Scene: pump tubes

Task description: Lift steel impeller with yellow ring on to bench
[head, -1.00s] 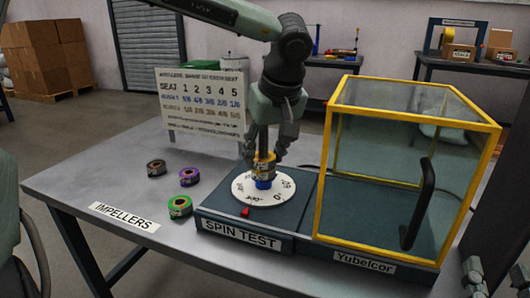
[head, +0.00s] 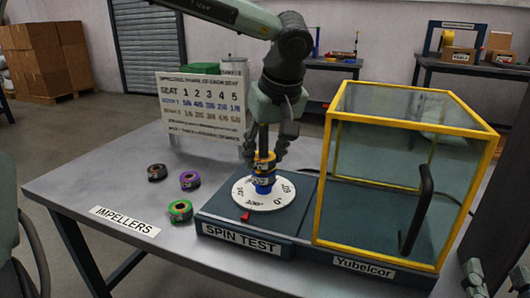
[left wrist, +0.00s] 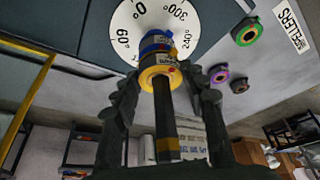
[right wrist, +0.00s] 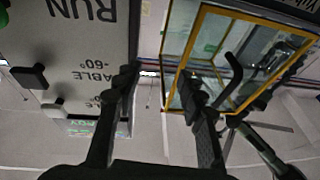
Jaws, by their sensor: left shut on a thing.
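The steel impeller with a yellow ring (head: 264,160) sits around the dark upright spindle above the dial, and it shows in the left wrist view (left wrist: 160,78). A blue-ringed piece (head: 263,184) is just below it on the same spindle, also in the left wrist view (left wrist: 154,47). I cannot tell whether they touch. My left gripper (head: 265,158) points down over the spindle and is shut on the yellow-ringed impeller, its fingers (left wrist: 163,80) on either side. My right gripper (right wrist: 162,88) is open and empty, clear of the impellers.
The white dial (head: 241,192) stands on the SPIN TEST base (head: 210,210), beside the yellow-framed clear box (head: 320,200). Black (head: 157,172), purple (head: 189,180) and green (head: 180,211) impellers lie on the grey bench (head: 95,185). A seat chart (head: 201,103) stands behind. The bench's left part is clear.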

